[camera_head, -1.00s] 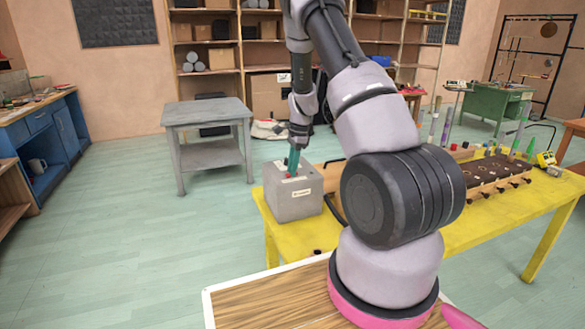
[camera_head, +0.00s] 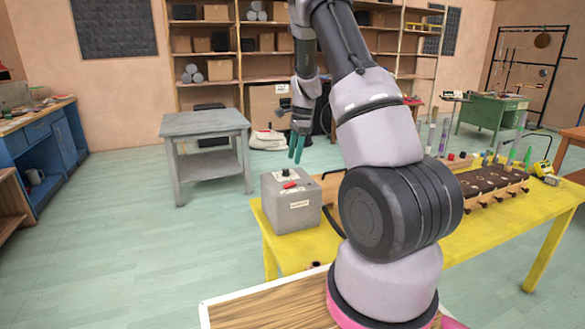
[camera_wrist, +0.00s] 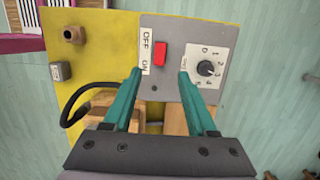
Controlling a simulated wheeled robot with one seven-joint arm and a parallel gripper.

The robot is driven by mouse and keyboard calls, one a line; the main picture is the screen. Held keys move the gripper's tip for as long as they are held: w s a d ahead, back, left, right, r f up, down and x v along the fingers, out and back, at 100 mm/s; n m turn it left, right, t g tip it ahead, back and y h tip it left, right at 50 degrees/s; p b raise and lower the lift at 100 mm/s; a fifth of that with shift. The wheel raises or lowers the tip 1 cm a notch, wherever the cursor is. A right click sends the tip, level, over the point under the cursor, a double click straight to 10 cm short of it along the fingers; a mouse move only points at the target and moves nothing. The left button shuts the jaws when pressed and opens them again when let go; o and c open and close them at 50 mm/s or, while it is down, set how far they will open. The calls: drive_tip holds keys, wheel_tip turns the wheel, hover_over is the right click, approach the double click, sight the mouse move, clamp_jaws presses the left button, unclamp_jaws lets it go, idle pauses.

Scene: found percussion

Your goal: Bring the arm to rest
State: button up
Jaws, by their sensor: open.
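My gripper (camera_head: 297,148) is open and empty, with teal fingers pointing down in the air above a grey box (camera_head: 291,212). The box stands at the left end of the yellow table (camera_head: 331,227), clear of the fingers. In the wrist view the gripper (camera_wrist: 159,72) is over the box panel (camera_wrist: 200,28). The panel has a red switch (camera_wrist: 161,54) beside an OFF/ON label and a black knob (camera_wrist: 206,68) on a numbered dial. The switch and knob also show on the box top in the head view. I cannot tell the switch's position.
A black cable (camera_wrist: 68,100) curves beside the box. A dark-topped wooden rack (camera_head: 490,184) stands farther right on the table. A grey side table (camera_head: 206,124), shelves (camera_head: 246,60) and a blue cabinet (camera_head: 43,140) stand behind and left. The left floor is clear.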

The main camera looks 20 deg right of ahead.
drive_tip(key=shift+d+r, duration=0.15)
drive_tip(key=shift+r, duration=0.65)
drive_tip(key=s+a+r+n+t, duration=0.25)
drive_tip(key=s+r, duration=0.35)
drive_tip(key=r, duration=0.4)
drive_tip(key=s+a+r+n+t, duration=0.1)
drive_tip(key=s+a+r+n, duration=0.4)
drive_tip(key=r, duration=0.4)
drive_tip(key=s+a+r+n+t, duration=0.2)
drive_tip(key=s+r+n, duration=0.1)
drive_tip(key=s, duration=0.7)
drive_tip(key=s+a+r+n+t, duration=0.1)
drive_tip(key=s+a+r+n, duration=0.1)
drive_tip(key=s, duration=0.7)
drive_tip(key=shift+s+r+n+t, duration=0.35)
drive_tip(key=shift+r+n, duration=0.3)
